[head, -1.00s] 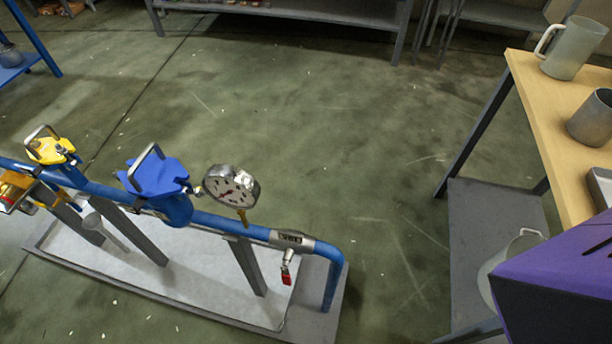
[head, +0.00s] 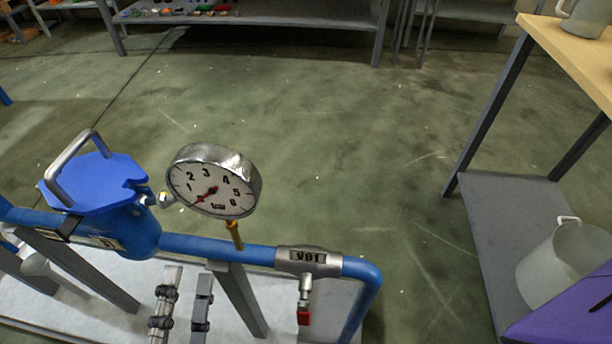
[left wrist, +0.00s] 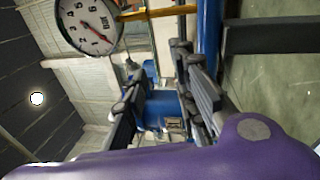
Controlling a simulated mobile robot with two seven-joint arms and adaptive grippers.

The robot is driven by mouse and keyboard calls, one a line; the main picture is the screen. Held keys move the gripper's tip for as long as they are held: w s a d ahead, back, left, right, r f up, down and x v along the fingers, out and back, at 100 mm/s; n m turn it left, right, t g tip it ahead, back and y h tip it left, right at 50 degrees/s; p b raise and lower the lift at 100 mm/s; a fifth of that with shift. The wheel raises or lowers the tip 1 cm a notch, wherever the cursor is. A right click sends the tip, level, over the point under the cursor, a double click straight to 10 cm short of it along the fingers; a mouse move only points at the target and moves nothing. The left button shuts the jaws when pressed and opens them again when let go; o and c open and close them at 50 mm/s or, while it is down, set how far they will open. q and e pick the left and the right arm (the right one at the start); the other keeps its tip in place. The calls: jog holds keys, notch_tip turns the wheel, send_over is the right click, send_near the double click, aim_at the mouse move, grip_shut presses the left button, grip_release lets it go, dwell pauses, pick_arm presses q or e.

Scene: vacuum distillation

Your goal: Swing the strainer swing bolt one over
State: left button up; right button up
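The strainer (head: 133,228) is a blue body on the blue pipe, with a flat blue lid (head: 95,183) and a grey bail handle. A small silver fitting (head: 160,199), which looks like the swing bolt, sticks out at the lid's right edge, beside the gauge. My left gripper (head: 183,300) is at the bottom of the head view, right of and below the strainer, apart from it. Its fingers are parted and empty. In the left wrist view the blue body (left wrist: 160,108) shows beyond the open fingers; I cannot make out the bolt there. My right gripper is out of view.
A pressure gauge (head: 213,182) stands on a brass stem close right of the strainer. A valve with a red handle (head: 304,315) hangs from the VD1 pipe fitting (head: 308,261). A wooden-topped table (head: 575,50) with a pail (head: 565,262) on its lower shelf stands right. Floor between is clear.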

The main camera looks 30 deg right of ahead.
aim_at(163, 203)
pick_arm(q)
jog(key=shift+w+d+r+n+t+y, duration=0.1)
jog(key=shift+w+d+r+n+t, duration=0.2)
jog(key=shift+w+r+n, duration=0.65)
jog(key=shift+w+d+r+n+t+y, duration=0.15)
jog(key=shift+w+r+n+t, duration=0.25)
jog(key=shift+w+r, duration=1)
jog(key=shift+w+d+r+n+t+y, duration=0.1)
jog(key=shift+w+d+r+n+t, duration=0.2)
jog(key=shift+w+r+n, duration=0.85)
jog(key=shift+w+f+m, duration=0.3)
jog(key=shift+w+m, duration=0.05)
jog(key=shift+m, duration=0.15)
